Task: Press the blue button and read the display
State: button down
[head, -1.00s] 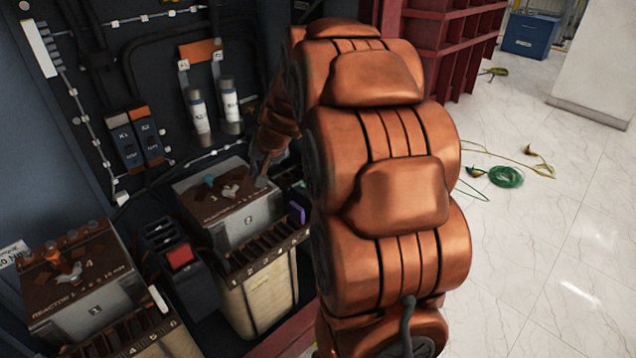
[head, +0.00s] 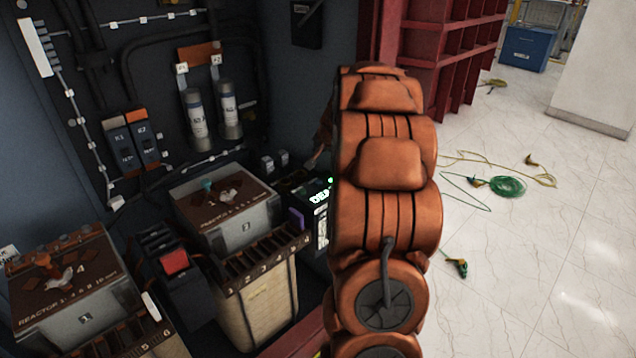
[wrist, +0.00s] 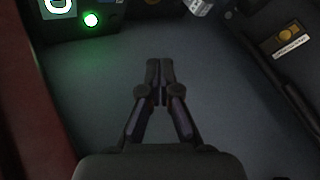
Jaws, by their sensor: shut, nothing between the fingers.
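My gripper (wrist: 160,68) is shut and empty in the wrist view, over a plain grey surface. In the head view my arm hides most of it. A dark device (head: 322,215) with a green-lit marking stands right of the middle reactor box, partly covered by my arm. In the wrist view a glowing green light (wrist: 91,19) and part of a bright white-green marking (wrist: 58,5) show at the top left, apart from the fingertips. I cannot make out a blue button or a readable display in either view.
Reactor boxes (head: 225,205) and (head: 75,285), and a dark unit with a red block (head: 175,262), crowd the cabinet floor. Breakers and cylinders (head: 195,115) line the back wall. A red frame (head: 455,50) stands behind my arm. The tiled floor at right has cables (head: 505,187).

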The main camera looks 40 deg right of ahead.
aim_at(319, 182)
jog(key=shift+f, duration=0.1)
notch_tip(319, 182, down, 9)
jog(key=b, duration=0.7)
dwell(1.4)
jog(key=shift+f+b, duration=0.25)
jog(key=shift+b, duration=0.05)
jog(key=shift+f, duration=0.45)
dwell(1.0)
jog(key=shift+r, duration=0.15)
jog(key=shift+r+p, duration=0.5)
jog(key=shift+r, duration=0.25)
jog(key=shift+r+p, duration=2)
jog(key=shift+r, duration=0.5)
